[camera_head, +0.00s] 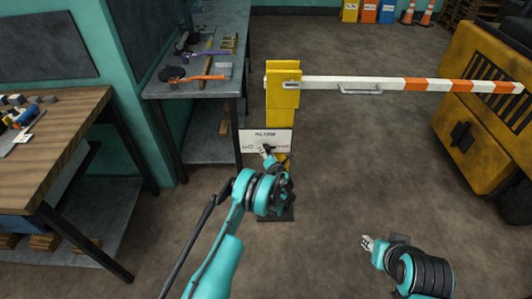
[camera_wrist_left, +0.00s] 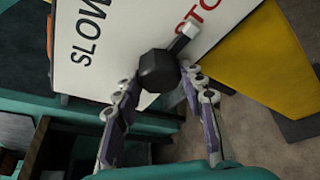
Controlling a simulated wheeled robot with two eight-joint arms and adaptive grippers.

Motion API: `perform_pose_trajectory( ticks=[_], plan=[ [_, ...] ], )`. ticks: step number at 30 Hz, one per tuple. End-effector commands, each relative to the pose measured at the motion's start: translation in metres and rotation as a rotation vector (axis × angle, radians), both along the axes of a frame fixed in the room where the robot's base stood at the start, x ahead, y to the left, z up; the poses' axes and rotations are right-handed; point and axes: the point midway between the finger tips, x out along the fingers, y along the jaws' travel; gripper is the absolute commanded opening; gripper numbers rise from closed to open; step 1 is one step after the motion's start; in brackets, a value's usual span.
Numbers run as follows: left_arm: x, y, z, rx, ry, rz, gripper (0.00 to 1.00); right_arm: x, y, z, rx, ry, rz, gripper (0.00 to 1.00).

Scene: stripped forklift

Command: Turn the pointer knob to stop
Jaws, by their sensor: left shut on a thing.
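The pointer knob is a dark, faceted knob (camera_wrist_left: 159,71) on a white sign (camera_wrist_left: 110,40) in the left wrist view. Its arm, with a pale tip, points up and right beside red, partly hidden STOP lettering; SLOW is printed to the left. In the head view the sign (camera_head: 279,136) stands below the yellow barrier post, and my left arm partly covers it. My left gripper (camera_wrist_left: 164,92) is shut on the knob, with one finger on each side; it also shows in the head view (camera_head: 266,150). My right gripper (camera_head: 368,243) is low at right, away from the sign; its jaws are unclear.
A striped barrier arm (camera_head: 385,84) extends level to the right from the yellow post (camera_head: 283,97). A yellow forklift body (camera_head: 470,125) stands at right. A grey workbench (camera_head: 205,65) and a wooden one (camera_head: 60,125) stand at left. Floor between sign and forklift is clear.

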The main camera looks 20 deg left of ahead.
Motion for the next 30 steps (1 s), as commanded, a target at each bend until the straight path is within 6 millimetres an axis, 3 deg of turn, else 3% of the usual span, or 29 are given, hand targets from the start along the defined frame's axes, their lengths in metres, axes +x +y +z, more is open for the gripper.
perform_pose_trajectory(
  ticks=[11, 12, 14, 24, 30],
  plan=[
    [0.000, 0.000, 0.000, 0.006, 0.002, 0.000, 0.11, 0.000, 0.000, 0.000, 0.000, 0.000, 0.000, 0.34],
    [0.000, 0.000, 0.000, 0.006, 0.002, 0.000, 0.48, 0.000, 0.000, 0.000, 0.000, 0.000, 0.000, 0.34],
    [0.000, 0.000, 0.000, 0.006, 0.002, 0.000, 0.61, 0.000, 0.000, 0.000, 0.000, 0.000, 0.000, 0.34],
    [-0.002, -0.002, 0.001, 0.005, 0.002, -0.001, 0.61, 0.000, 0.000, 0.000, 0.000, 0.000, 0.000, 0.34],
    [-0.025, -0.017, 0.008, 0.005, 0.002, -0.004, 0.61, 0.000, 0.000, 0.000, 0.000, 0.000, 0.000, 0.34]
  ],
)
